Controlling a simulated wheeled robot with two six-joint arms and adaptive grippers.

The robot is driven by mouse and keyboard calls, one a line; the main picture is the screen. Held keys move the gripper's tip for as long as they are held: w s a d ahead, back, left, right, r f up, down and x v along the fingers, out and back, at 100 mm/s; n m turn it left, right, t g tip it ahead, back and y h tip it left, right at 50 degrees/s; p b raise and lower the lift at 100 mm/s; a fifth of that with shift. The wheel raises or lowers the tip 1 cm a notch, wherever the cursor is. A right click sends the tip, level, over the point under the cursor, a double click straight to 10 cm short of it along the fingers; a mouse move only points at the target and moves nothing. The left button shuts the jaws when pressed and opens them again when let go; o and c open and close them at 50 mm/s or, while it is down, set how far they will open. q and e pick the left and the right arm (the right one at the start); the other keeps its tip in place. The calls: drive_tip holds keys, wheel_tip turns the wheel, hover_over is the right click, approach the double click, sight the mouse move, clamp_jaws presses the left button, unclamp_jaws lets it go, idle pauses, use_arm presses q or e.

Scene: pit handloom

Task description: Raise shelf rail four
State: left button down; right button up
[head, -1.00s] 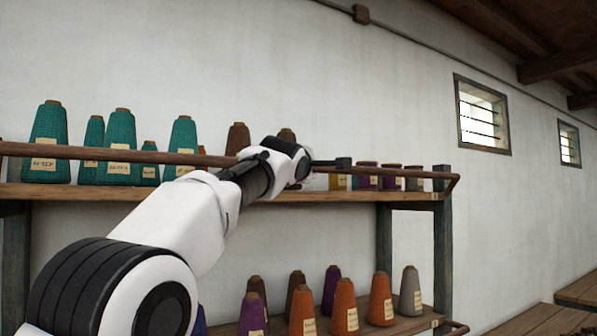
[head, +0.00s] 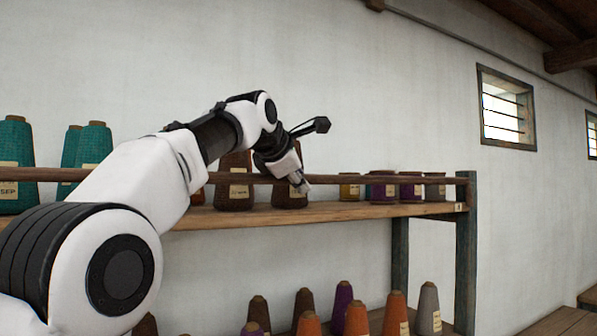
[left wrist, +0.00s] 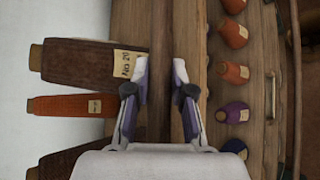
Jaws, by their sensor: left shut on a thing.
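A brown wooden rail (head: 385,180) runs along the front of the upper shelf (head: 350,211), above its board, and its right end meets the post. My left gripper (head: 303,184) reaches down at the rail in front of the dark brown cones. In the left wrist view the fingers (left wrist: 160,68) stand either side of a dark wooden strip (left wrist: 161,25), and I am shut on the rail. Its grip is partly hidden in the head view. My right gripper is not in view.
A dark post (head: 466,250) closes the right end. Orange, purple and grey cones (head: 428,305) stand lower.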

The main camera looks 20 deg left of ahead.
use_arm(q)
drive_tip(key=shift+r, duration=0.15)
idle(0.3)
drive_tip(key=c, duration=1.4)
unclamp_jaws()
drive_tip(key=o, duration=0.4)
drive_tip(key=shift+w, duration=0.15)
drive_tip(key=shift+w+d+f, duration=0.2)
drive_tip(key=shift+w+f, duration=0.05)
drive_tip(key=shift+w, duration=0.15)
drive_tip(key=v, duration=1.2)
drive_tip(key=shift+r, duration=0.1)
drive_tip(key=shift+w+a, duration=0.1)
drive_tip(key=shift+w, duration=0.1)
drive_tip(key=shift+s, duration=0.1)
